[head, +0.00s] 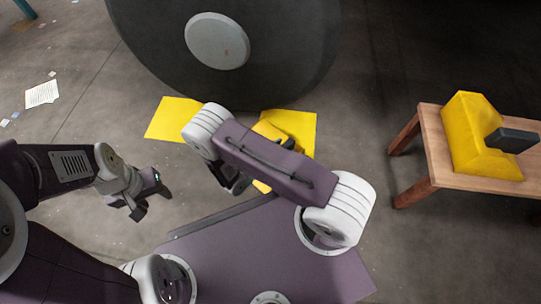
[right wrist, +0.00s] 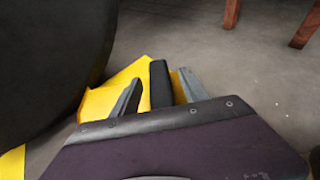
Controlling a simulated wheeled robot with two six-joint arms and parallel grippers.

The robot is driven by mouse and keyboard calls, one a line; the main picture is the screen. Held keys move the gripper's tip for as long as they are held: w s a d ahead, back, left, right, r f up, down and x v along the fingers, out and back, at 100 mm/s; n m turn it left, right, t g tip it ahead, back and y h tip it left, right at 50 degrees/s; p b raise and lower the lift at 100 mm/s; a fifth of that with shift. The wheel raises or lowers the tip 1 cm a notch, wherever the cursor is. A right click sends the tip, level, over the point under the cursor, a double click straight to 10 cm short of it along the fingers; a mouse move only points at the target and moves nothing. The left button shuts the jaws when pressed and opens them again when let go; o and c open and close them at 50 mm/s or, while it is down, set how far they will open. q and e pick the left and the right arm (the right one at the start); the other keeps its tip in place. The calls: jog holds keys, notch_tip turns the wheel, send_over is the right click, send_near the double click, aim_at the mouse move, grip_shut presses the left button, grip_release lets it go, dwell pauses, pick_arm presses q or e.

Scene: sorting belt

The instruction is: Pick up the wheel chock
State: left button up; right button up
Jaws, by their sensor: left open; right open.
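A yellow wheel chock (head: 268,131) with a black handle is on the floor by the big wheel, partly hidden behind my right arm in the head view. In the right wrist view the chock (right wrist: 98,101) shows with its black handle (right wrist: 160,84) standing between the two grey fingers of my right gripper (right wrist: 158,95). The fingers are open, one on each side of the handle; contact cannot be told. In the head view my right gripper (head: 232,182) is partly covered by the forearm. My left gripper (head: 149,198) is open and empty over bare floor. A second yellow chock (head: 466,130) sits on a stool.
The big dark wheel (head: 130,20) stands behind the floor chock. Flat yellow patches (head: 174,119) lie on the floor below it. The wooden stool (head: 432,150) is at the right. Papers (head: 42,93) lie at the left. Floor between the wheel and stool is clear.

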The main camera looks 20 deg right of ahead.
grip_shut()
jog(key=shift+r, duration=0.1)
dwell(1.2)
